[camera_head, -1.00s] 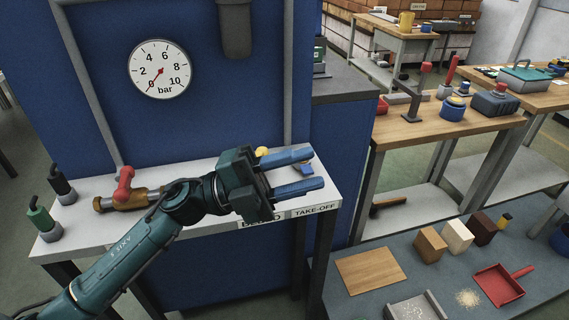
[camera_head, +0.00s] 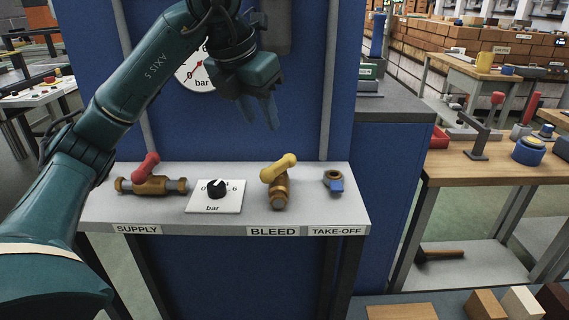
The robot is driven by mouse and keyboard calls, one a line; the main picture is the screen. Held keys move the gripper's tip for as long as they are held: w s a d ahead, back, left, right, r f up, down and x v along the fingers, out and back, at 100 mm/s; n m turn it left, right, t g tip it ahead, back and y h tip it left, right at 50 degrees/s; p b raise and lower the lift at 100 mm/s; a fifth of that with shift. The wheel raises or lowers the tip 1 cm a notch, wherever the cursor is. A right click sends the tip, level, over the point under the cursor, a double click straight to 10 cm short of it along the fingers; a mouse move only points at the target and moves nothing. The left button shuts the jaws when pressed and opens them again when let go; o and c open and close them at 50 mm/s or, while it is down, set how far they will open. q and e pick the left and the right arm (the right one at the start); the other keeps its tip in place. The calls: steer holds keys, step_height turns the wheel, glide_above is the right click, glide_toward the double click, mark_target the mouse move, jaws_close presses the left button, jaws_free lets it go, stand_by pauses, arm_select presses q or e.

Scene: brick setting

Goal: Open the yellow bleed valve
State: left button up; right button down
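The yellow bleed valve handle (camera_head: 279,166) sits on a brass valve body (camera_head: 279,191) on the grey shelf, above the BLEED label (camera_head: 273,232). The handle slants from lower left to upper right, and the body's outlet points toward me. My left gripper (camera_head: 260,125) hangs above and slightly left of the handle, fingers pointing down. Its two blue fingers are apart with nothing between them, and it does not touch the valve. My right gripper is out of view.
On the shelf (camera_head: 110,212) stand the red-handled supply valve (camera_head: 150,180), a black knob (camera_head: 216,188) on a bar plate, and the take-off fitting (camera_head: 334,181). A blue panel with a gauge (camera_head: 196,80), partly hidden by my arm, rises behind.

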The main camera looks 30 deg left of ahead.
mark_target(278, 163)
arm_select(q)
steer(key=b+x, duration=0.2)
steer(key=x, duration=1)
steer(key=shift+s+f, duration=0.1)
steer(key=shift+c, duration=0.6)
jaws_close()
